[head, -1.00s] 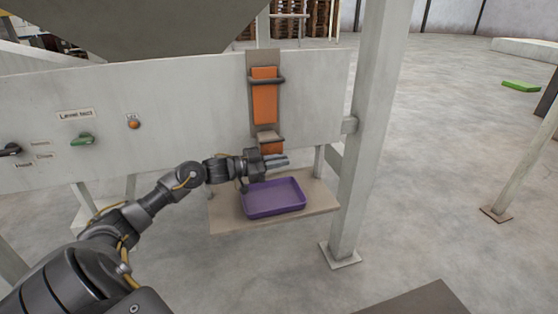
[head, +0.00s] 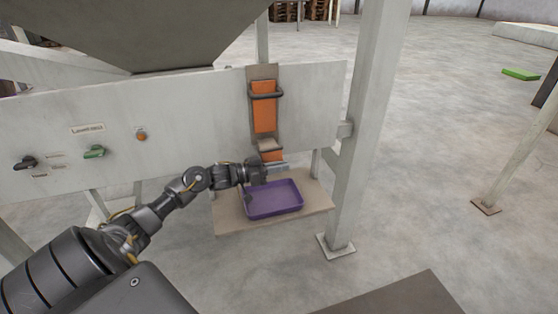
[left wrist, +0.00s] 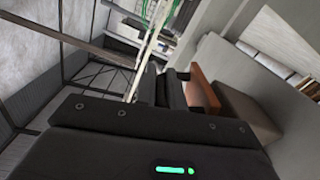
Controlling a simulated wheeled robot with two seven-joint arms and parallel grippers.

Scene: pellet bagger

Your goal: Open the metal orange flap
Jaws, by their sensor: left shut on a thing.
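The metal orange flap (head: 264,107) is an upright panel in a grey channel on the front of the machine, with a dark bar across its top. Orange also shows lower down, below a pale block (head: 268,145). My left gripper (head: 278,167) is at this lower end, above the purple tray. In the left wrist view its dark fingers (left wrist: 172,88) are together, right against an orange-brown edge (left wrist: 203,95). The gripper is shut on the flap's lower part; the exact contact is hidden. My right gripper is in neither view.
A purple tray (head: 273,197) stands on a tan shelf (head: 230,221) just below the gripper. A thick grey post (head: 355,150) rises right of the shelf. A green-handled switch (head: 94,152) and an orange button (head: 140,134) are on the panel to the left.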

